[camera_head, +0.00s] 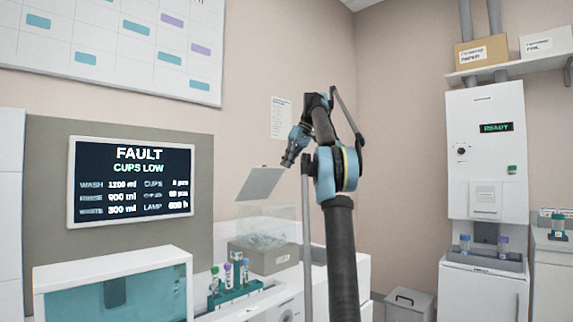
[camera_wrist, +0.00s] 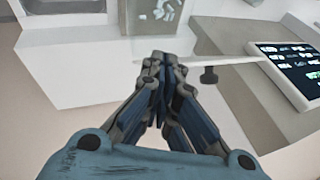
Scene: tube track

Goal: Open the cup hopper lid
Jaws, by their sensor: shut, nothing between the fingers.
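The cup hopper is a clear box (camera_head: 268,222) on a grey-beige base in the head view, behind the tube rack. Its grey lid (camera_head: 261,184) stands tilted up above the box, clear of the box top at its right side. My gripper (camera_head: 287,161) is just above and right of the lid's upper edge, pointing down and left. I cannot tell whether it touches the lid. In the wrist view my gripper (camera_wrist: 155,62) is shut with its fingers together and empty. White pieces, seemingly cups (camera_wrist: 158,12), show beyond the fingertips.
A screen (camera_head: 131,181) reads "FAULT, CUPS LOW" at left. A green tube rack (camera_head: 235,293) stands in front of the hopper. A white machine marked READY (camera_head: 486,150) with tubes on its ledge is at right. The space above the lid is free.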

